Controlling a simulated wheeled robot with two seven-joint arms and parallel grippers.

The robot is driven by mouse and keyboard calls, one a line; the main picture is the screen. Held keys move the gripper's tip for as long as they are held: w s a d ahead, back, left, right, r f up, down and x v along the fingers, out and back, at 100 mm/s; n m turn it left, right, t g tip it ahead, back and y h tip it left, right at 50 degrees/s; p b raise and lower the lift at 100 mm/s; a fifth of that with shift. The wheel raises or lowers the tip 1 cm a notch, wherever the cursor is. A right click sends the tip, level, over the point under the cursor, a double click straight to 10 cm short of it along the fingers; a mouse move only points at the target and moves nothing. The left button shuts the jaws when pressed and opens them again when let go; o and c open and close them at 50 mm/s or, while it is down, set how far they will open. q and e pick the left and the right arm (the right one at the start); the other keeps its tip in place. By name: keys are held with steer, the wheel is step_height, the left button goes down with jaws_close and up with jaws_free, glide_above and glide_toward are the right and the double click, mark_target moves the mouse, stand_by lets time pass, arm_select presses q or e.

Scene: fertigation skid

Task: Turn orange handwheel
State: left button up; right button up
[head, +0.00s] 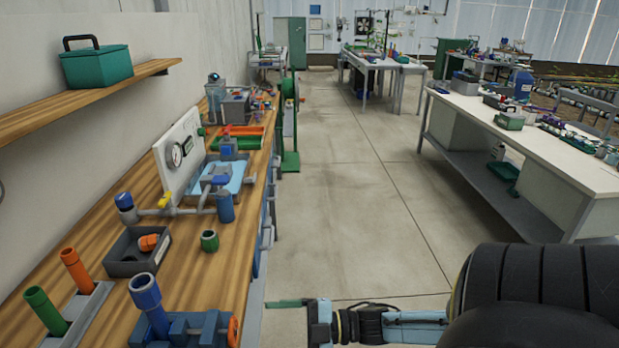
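The orange handwheel (233,331) is at the right end of a blue vise-like tool (185,328) on the wooden bench, at the bottom of the head view. It is seen nearly edge-on and its lower part is close to the picture's bottom edge. My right gripper (304,315) comes in from the right, beyond the bench's front edge. It is to the right of the handwheel and apart from it. One thin greenish finger-like strip points left; the lower part of the gripper is cut off, so its opening cannot be told. My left gripper is not in view.
A blue-grey pipe piece (147,293) stands upright at the vise. A grey bin (124,263) with an orange part, a green cup (209,241) and a rack (84,304) with green and orange tubes are nearby. The aisle floor (350,215) is clear.

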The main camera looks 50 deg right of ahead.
steer(key=shift+p+v, duration=0.65)
steer(key=shift+v, duration=2.25)
steer(key=v, duration=1.3)
steer(key=shift+s, duration=0.15)
steer(key=shift+d+r, duration=0.15)
